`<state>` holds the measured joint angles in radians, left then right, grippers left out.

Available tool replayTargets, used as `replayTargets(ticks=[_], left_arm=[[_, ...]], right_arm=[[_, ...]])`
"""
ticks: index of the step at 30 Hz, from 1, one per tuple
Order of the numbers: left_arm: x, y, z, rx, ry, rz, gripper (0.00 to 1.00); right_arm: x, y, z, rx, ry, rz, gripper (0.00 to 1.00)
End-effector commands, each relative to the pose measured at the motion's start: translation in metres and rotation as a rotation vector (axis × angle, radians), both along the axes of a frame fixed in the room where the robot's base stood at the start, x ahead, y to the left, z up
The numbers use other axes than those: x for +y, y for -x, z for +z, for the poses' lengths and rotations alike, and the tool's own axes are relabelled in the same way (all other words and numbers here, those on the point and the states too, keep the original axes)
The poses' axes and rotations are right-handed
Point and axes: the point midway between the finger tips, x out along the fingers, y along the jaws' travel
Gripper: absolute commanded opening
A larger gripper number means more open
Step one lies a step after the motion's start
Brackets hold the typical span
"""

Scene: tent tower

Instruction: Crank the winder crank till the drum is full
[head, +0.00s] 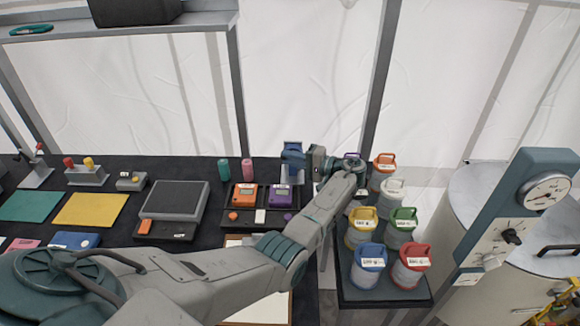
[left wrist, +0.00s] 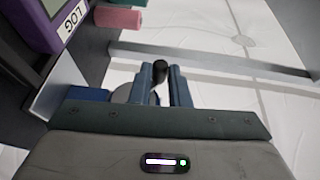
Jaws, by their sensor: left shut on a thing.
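My left gripper (head: 292,153) reaches in at the back edge of the dark table, and its blue fingers point left. In the left wrist view, the two fingers (left wrist: 161,85) are shut on the black knob of the winder crank (left wrist: 160,68), which shows between their tips. A pale, rounded part (left wrist: 122,96) and a thin silver crank arm are partly visible behind the fingers. In the head view, the gripper and wrist hide most of the winder, and only a pale upright part (head: 290,174) shows below. How full the drum is cannot be seen. My right gripper is not in view.
Orange (head: 244,196) and purple (head: 280,197) devices lie just left of the gripper, with green and pink cylinders behind. Several lidded canisters (head: 368,262) stand on a dark stand at right. A blue-grey gauge panel (head: 505,215) stands farther right.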

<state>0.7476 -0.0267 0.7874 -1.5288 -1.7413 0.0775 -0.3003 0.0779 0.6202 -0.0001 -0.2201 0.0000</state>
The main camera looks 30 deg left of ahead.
Motion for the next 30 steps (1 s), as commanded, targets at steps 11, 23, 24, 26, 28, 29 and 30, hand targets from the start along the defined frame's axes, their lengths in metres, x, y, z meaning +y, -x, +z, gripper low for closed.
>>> replayTargets(ticks=[11, 23, 24, 26, 28, 29, 30], left_arm=[[-0.0027, -0.0017, -0.0004, 0.051, -0.083, -0.001, 0.0], [-0.0028, -0.0016, 0.0006, 0.054, -0.088, -0.001, 0.0], [-0.0028, -0.0016, 0.0006, 0.054, -0.088, -0.001, 0.22], [-0.0027, -0.0016, 0.0006, 0.054, -0.088, -0.001, 0.34], [-0.0027, -0.0016, 0.0006, 0.054, -0.088, 0.0, 0.38], [-0.0027, -0.0016, 0.0005, 0.054, -0.088, 0.0, 0.38], [-0.0026, -0.0016, 0.0005, 0.054, -0.088, 0.0, 0.38]], right_arm=[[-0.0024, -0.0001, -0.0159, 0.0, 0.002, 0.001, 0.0], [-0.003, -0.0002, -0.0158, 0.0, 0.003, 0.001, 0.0], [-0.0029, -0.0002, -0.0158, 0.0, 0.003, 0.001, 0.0], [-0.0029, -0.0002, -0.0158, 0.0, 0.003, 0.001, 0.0], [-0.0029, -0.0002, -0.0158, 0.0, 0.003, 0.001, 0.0], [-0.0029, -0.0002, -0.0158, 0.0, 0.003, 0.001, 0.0], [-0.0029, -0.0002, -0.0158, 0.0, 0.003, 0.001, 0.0]])
